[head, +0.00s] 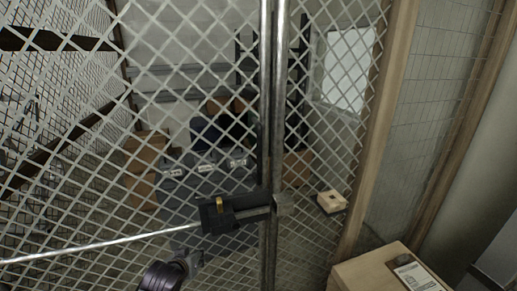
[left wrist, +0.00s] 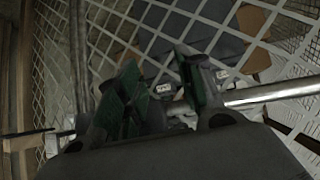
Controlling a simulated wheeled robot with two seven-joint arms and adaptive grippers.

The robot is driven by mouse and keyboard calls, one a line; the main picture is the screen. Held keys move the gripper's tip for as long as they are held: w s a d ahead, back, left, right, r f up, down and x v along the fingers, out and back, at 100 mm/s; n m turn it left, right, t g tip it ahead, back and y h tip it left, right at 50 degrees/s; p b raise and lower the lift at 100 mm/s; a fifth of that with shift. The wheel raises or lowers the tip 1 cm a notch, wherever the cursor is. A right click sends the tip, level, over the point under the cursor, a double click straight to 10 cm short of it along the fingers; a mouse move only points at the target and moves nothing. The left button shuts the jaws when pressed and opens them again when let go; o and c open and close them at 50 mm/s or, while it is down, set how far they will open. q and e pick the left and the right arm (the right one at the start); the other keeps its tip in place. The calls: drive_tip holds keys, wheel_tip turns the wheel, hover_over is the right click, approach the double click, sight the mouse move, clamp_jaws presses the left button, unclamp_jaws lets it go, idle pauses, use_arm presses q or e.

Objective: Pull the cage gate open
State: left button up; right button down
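The cage gate (head: 218,131) is a pale diamond mesh filling most of the head view, with two upright metal posts near the middle. A black latch-like block (head: 216,214) with a small brass piece sits beside the posts. A round metal bar (head: 110,245) runs left from it across the mesh. My left arm enters the head view at the bottom, below the block. In the left wrist view my left gripper (left wrist: 160,90) has its green-padded fingers apart, close to the mesh. The bar (left wrist: 275,92) reaches behind one finger; whether it lies between the fingers is unclear. My right gripper is out of view.
Behind the mesh are brown cartons (head: 143,160) and blue-grey bins (head: 205,180). A wooden post (head: 383,120) stands right of the gate.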

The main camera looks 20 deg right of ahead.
use_arm(q)
drive_tip(key=s+d+r+t+h+b, duration=0.1)
drive_tip(key=s+d+r, duration=0.15)
drive_tip(key=r, duration=0.85)
drive_tip(key=m+t+h, duration=0.4)
drive_tip(key=t+h, duration=0.1)
drive_tip(key=h, duration=0.1)
approach(259, 140)
drive_tip(key=v, duration=0.3)
drive_tip(key=shift+r+b, duration=0.35)
drive_tip(key=shift+w, duration=0.15)
drive_tip(key=shift+f+p+x, duration=0.15)
drive_tip(key=shift+p+x, duration=0.7)
drive_tip(key=shift+x, duration=2.55)
drive_tip(key=shift+f+p+x, duration=0.1)
drive_tip(key=shift+p+x, duration=0.7)
drive_tip(key=shift+x, duration=2.6)
clamp_jaws()
